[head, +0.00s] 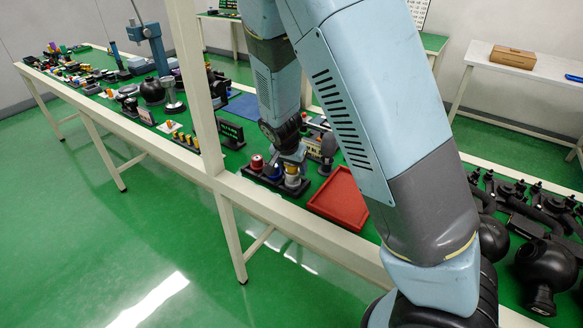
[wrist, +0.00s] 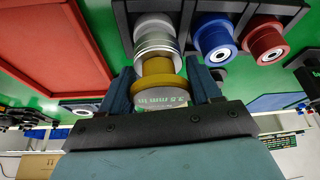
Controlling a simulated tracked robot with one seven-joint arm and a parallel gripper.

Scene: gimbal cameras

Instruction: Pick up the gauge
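The gauge (wrist: 154,72), with a yellow collar, a silver body and a grey labelled end, stands in a black rack (wrist: 215,12). In the head view it is the yellow and silver piece (head: 293,177) at the rack's right end. A blue gauge (wrist: 214,38) and a red gauge (wrist: 262,40) stand beside it in the same rack. My gripper (wrist: 160,88) is at the gauge, with one finger on each side of its yellow and grey part. The fingers lie very close to it; I cannot tell whether they press on it. My arm hides part of the scene in the head view.
A red tray (head: 341,198) lies right of the rack on the green table; it also shows in the wrist view (wrist: 55,45). A white post (head: 197,90) stands left of the rack. Several dark fittings (head: 540,215) crowd the table at right, with many other items farther left.

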